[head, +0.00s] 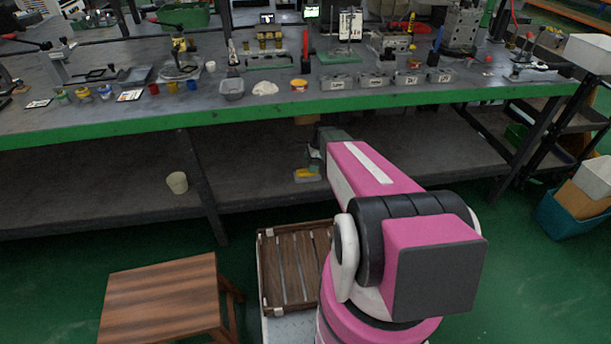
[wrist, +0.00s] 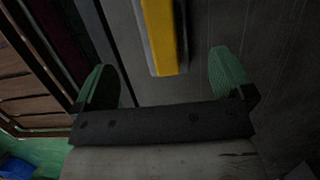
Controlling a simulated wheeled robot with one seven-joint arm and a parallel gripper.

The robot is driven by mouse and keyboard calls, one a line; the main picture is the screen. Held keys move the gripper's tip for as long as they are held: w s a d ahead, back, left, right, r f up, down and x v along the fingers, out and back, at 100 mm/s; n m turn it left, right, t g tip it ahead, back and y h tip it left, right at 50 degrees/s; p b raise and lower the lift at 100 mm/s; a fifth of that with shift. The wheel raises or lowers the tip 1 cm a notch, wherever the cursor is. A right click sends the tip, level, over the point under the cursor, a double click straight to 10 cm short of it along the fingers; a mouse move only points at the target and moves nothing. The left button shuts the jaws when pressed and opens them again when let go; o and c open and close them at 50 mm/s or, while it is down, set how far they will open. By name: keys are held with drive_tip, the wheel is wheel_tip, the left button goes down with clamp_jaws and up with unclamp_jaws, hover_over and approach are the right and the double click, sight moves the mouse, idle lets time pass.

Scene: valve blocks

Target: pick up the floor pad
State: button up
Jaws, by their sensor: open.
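A yellow piece with a pale grey border, which I take to be the floor pad (head: 306,174), lies on the lower shelf of the workbench. In the wrist view the pad (wrist: 160,38) enters from the top edge, so its far end is out of frame. My gripper (wrist: 165,78) is open, its two green fingers spread wide with nothing between them. I cannot tell the height of the fingers above the shelf.
The green-edged bench top (head: 240,113) overhangs the shelf and carries many small parts. A bench leg (head: 203,185) stands left of the arm. A beige cup (head: 177,182) sits on the shelf. A slatted wooden crate (head: 262,275) and a wooden stool (head: 160,295) are in front.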

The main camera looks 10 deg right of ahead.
sight(304, 171)
drive_tip(key=x, duration=0.8)
drive_tip(key=shift+w+d, duration=0.1)
drive_tip(key=shift+w, duration=0.1)
drive_tip(key=c, duration=1.1)
drive_tip(key=r, duration=0.4)
drive_tip(key=shift+s+r, duration=0.2)
drive_tip(key=shift+r, duration=0.15)
drive_tip(key=s+a+r, duration=0.1)
drive_tip(key=a+r, duration=0.1)
drive_tip(key=a, duration=0.1)
drive_tip(key=s+a+r, duration=0.2)
drive_tip(key=a, duration=0.2)
drive_tip(key=s+a+r, duration=0.2)
drive_tip(key=a, duration=0.1)
drive_tip(key=shift+a+r, duration=0.15)
drive_tip(key=shift+o, duration=0.9)
